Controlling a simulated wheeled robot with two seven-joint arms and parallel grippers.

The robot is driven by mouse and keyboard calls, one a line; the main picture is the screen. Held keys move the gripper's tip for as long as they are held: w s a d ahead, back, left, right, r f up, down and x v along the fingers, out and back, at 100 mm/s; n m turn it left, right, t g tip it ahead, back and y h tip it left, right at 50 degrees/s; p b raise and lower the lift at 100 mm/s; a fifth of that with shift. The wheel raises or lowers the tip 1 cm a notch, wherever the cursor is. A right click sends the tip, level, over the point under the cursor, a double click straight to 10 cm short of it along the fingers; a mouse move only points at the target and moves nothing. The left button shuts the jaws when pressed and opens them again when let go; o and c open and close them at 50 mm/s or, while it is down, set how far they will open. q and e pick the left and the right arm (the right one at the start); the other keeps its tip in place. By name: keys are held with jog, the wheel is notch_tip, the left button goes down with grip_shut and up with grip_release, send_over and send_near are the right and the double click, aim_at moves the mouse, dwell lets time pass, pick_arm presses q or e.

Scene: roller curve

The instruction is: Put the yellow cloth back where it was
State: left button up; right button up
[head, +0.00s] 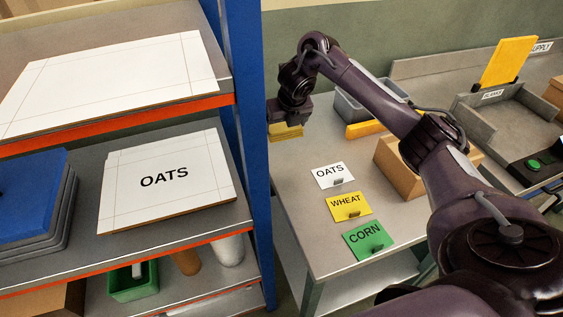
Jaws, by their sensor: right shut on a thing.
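My right gripper (287,121) reaches over the left part of the grey table, beside the blue shelf post. It is shut on the yellow cloth (286,132), which looks like a small folded stack below the jaws. I cannot tell whether the cloth touches the table or hangs just above it. The fingertips are mostly hidden. My left gripper is out of view.
Cards for oats (333,175), wheat (348,206) and corn (369,239) lie on the table (310,235). The shelf's blue post (246,100) is close left of the gripper.

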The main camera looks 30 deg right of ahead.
jog(key=f, duration=0.2)
jog(key=f+b, duration=0.1)
jog(key=f, duration=0.1)
jog(key=f+b, duration=0.1)
jog(key=f, duration=0.1)
jog(key=shift+a+f, duration=0.3)
jog(key=shift+f, duration=0.05)
notch_tip(320, 180, down, 4)
jog(key=shift+f, duration=0.35)
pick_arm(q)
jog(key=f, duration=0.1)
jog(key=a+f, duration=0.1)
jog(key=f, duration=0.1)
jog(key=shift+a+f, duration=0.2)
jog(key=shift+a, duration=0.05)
pick_arm(e)
jog(key=shift+d, duration=0.1)
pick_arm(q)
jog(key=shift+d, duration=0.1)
